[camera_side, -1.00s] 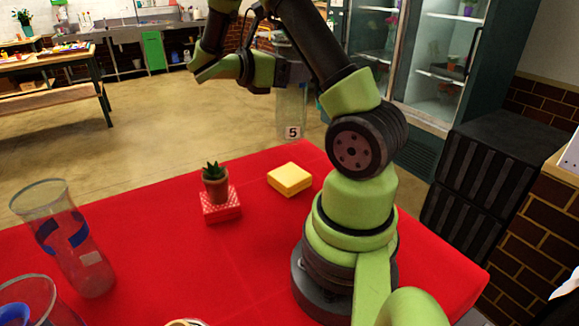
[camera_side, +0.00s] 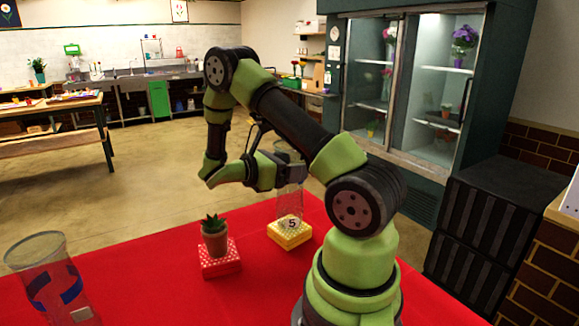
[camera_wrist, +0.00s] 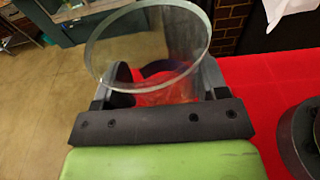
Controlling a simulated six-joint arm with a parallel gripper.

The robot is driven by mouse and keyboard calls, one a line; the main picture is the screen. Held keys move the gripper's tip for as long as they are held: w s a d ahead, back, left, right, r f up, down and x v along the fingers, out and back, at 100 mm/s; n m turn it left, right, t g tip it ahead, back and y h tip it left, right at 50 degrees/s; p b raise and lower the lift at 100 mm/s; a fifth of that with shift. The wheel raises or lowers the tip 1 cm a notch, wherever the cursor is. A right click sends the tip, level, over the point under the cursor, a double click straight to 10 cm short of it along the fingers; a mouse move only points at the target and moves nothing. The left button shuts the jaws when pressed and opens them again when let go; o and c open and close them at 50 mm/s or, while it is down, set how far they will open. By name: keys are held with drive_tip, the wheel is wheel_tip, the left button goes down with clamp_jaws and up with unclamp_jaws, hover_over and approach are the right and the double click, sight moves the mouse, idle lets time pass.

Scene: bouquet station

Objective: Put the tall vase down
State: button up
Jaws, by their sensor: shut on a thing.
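My gripper (camera_side: 280,168) is shut around a tall clear glass vase (camera_side: 290,200) that bears a white tag with a 5. The vase looks upright. Its lower end overlaps the yellow dotted block (camera_side: 297,238) on the red table, and I cannot tell if it touches the block. In the wrist view the round glass rim (camera_wrist: 92,62) stands between the two fingers of my gripper (camera_wrist: 160,85), with red cloth visible through the glass. The vase's base is hidden in that view.
A potted succulent (camera_side: 214,238) stands on a red dotted block (camera_side: 220,263), left of the yellow block. Another clear vase with a blue band (camera_side: 50,285) stands at the left of the red table (camera_side: 150,285). Red cloth between them is free.

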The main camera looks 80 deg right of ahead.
drive_tip(key=o, duration=1.7)
drive_tip(key=shift+f, duration=0.1)
drive_tip(key=shift+c, duration=0.2)
